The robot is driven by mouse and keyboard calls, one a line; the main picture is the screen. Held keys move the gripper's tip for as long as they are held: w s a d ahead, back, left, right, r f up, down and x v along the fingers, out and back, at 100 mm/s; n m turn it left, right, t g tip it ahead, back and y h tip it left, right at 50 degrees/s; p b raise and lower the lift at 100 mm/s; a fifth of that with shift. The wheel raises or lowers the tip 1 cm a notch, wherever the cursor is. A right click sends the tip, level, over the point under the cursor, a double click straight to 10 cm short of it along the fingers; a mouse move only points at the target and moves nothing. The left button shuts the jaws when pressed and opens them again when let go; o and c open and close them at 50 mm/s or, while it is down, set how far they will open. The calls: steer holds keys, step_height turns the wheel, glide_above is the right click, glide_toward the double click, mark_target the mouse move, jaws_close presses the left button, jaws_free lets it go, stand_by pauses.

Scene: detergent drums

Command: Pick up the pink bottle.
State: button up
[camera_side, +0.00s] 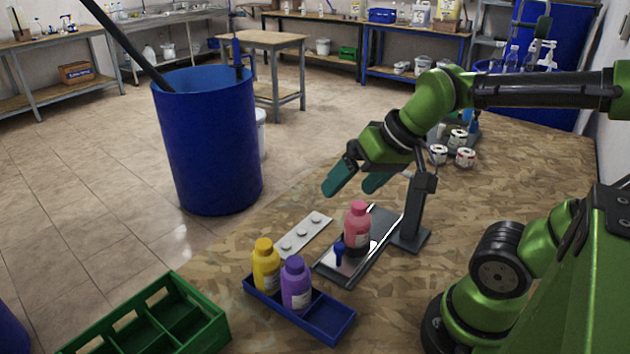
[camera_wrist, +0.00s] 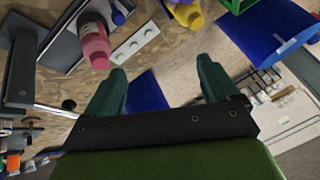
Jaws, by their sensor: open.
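The pink bottle (camera_side: 357,226) stands upright on a grey metal plate of a small stand on the wooden table. In the wrist view the pink bottle (camera_wrist: 95,42) is at the upper left, beyond the fingers. My gripper (camera_side: 356,182) has teal fingers and is above the table, up and slightly left of the bottle, apart from it. In the wrist view my gripper (camera_wrist: 162,82) has its two fingers spread wide with nothing between them.
A small blue item (camera_side: 339,252) is by the bottle on the plate. A blue tray (camera_side: 330,318) holds a yellow bottle (camera_side: 266,265) and a purple bottle (camera_side: 296,285). A white strip (camera_side: 303,235) lies left of the stand. The stand's upright post (camera_side: 415,205) rises right of the bottle. Several cans (camera_side: 465,157) stand behind.

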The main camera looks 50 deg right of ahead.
mark_target(358, 222)
steer(key=w+d+f+n+g+h, duration=0.1)
steer(key=w+d+n+g, duration=0.15)
steer(key=d, duration=0.25)
steer(key=w+d+n+g+h, duration=0.1)
steer(key=d+g, duration=0.3)
steer(key=d, duration=0.1)
steer(key=f, duration=1.6)
steer(key=shift+w+f, duration=0.2)
steer(key=shift+f, duration=0.1)
steer(key=shift+c, duration=0.4)
steer(key=c, duration=1.2)
